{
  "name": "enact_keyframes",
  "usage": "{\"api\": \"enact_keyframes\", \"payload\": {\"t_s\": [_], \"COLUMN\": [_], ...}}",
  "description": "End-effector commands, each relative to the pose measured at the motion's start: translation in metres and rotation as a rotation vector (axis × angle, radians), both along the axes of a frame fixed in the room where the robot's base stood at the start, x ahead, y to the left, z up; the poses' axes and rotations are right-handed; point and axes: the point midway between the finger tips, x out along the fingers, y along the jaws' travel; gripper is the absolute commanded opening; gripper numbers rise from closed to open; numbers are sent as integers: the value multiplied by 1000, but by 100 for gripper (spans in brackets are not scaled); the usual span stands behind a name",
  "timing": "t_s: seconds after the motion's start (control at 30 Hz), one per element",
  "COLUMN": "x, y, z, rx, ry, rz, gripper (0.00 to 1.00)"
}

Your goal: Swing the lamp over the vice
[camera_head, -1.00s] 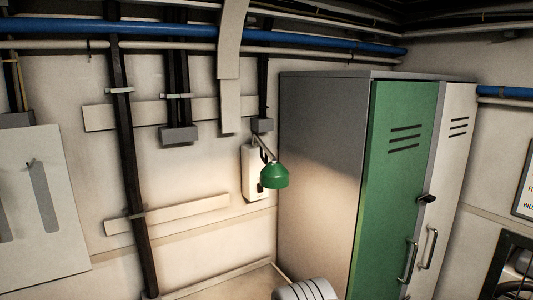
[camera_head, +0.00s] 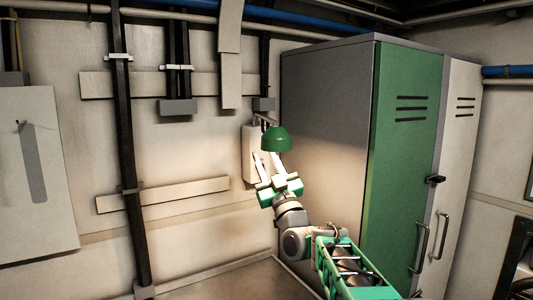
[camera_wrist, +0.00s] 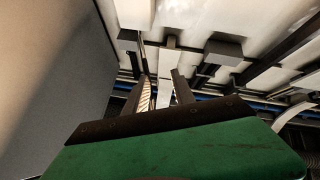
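The lamp has a green shade (camera_head: 276,139) on a short arm from the wall, left of the lockers in the head view. My gripper (camera_head: 267,161) is raised just below the shade, with its pale fingers pointing up and spread apart. Nothing shows between them. I cannot tell whether a fingertip touches the shade. In the wrist view my gripper (camera_wrist: 162,88) shows two separated fingers above its green body; I cannot make out the lamp there. I see no vice in either view.
A grey cabinet with a green locker door (camera_head: 408,150) stands close on the right of the lamp and my arm. A pale wall box (camera_head: 250,150) is behind the lamp. A dark vertical post (camera_head: 127,150) and a pale rail (camera_head: 180,191) are to the left.

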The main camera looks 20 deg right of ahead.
Motion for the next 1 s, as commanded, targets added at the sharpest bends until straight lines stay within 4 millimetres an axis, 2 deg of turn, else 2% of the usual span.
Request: {"api": "enact_keyframes", "payload": {"t_s": [0.03,0.13,0.27,0.43,0.57,0.9,1.0], "x": [-1,-5,5,29,44,50,50], "y": [-13,-23,-21,-19,-17,-17,-17], "z": [-3,6,22,48,59,61,61], "rx": [14,28,27,27,27,28,28], "ry": [-56,-122,-118,-117,-117,-116,-116], "rz": [-17,-34,-33,-32,-33,-33,-33], "gripper": [31,31,31,31,31,31,23]}}
